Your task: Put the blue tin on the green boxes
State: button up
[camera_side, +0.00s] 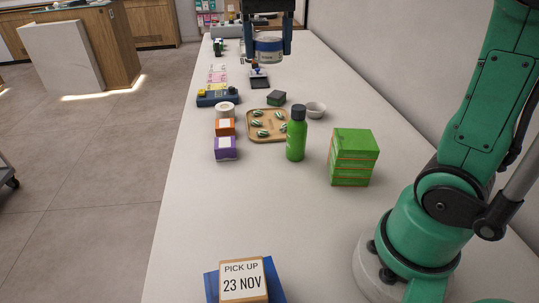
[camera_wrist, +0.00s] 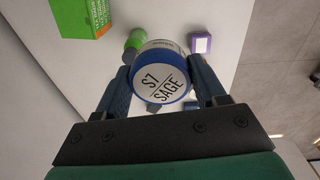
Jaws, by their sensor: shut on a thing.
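My gripper (camera_side: 268,42) is shut on the blue tin (camera_side: 268,49), a round tin with a blue rim and white label, held up in the air over the far part of the counter. In the wrist view the tin (camera_wrist: 160,77) sits between the fingers, its white end reading "S7 SAGE". The green boxes (camera_side: 352,157) stand in a stack on the counter's right side, nearer the arm base and well apart from the tin. They also show at the upper left of the wrist view (camera_wrist: 88,14).
A green bottle (camera_side: 296,140) stands left of the boxes. Beside it are a tray (camera_side: 264,137) with several small green-striped items, a white bowl (camera_side: 315,109), and orange (camera_side: 225,127) and purple (camera_side: 226,149) boxes. A "PICK UP 23 NOV" box (camera_side: 243,281) is at the front.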

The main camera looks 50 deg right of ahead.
jog(key=s+d+r+m, duration=0.3)
jog(key=s+d+m, duration=0.2)
jog(key=s+d, duration=0.15)
jog(key=m, duration=0.5)
send_over(356, 138)
jog(key=shift+g, duration=0.3)
jog(key=f, duration=1.8)
jog(key=shift+a+f, duration=0.2)
jog(key=shift+f, duration=0.1)
jog(key=o, duration=1.4)
